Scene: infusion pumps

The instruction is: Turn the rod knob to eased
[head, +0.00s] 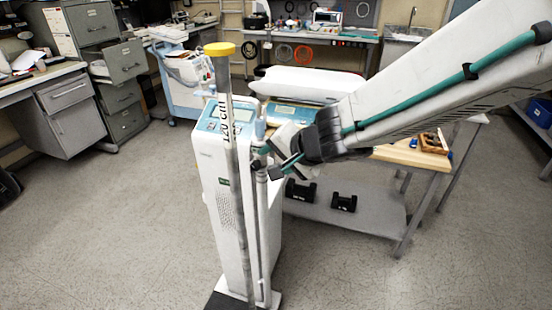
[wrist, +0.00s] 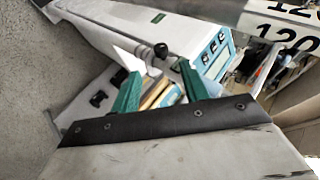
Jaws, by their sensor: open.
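A tall white column unit (head: 222,185) stands in the middle of the head view, with grey upright rods beside it. The front rod (head: 232,130) has a yellow cap and a "120 cm" marking. A small round black knob (wrist: 161,50) shows in the wrist view on a short stem. In the head view a dark fitting (head: 255,164) on the thinner rod may be this knob. My gripper (wrist: 158,69) is open, its green fingers on either side of the line to the knob, which appears just beyond the tips. I cannot tell whether they touch it.
A wooden-topped table (head: 408,156) with a lower shelf stands behind my gripper. Drawer cabinets (head: 70,110) and a workbench line the back and left. The floor (head: 110,220) in front and left is clear.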

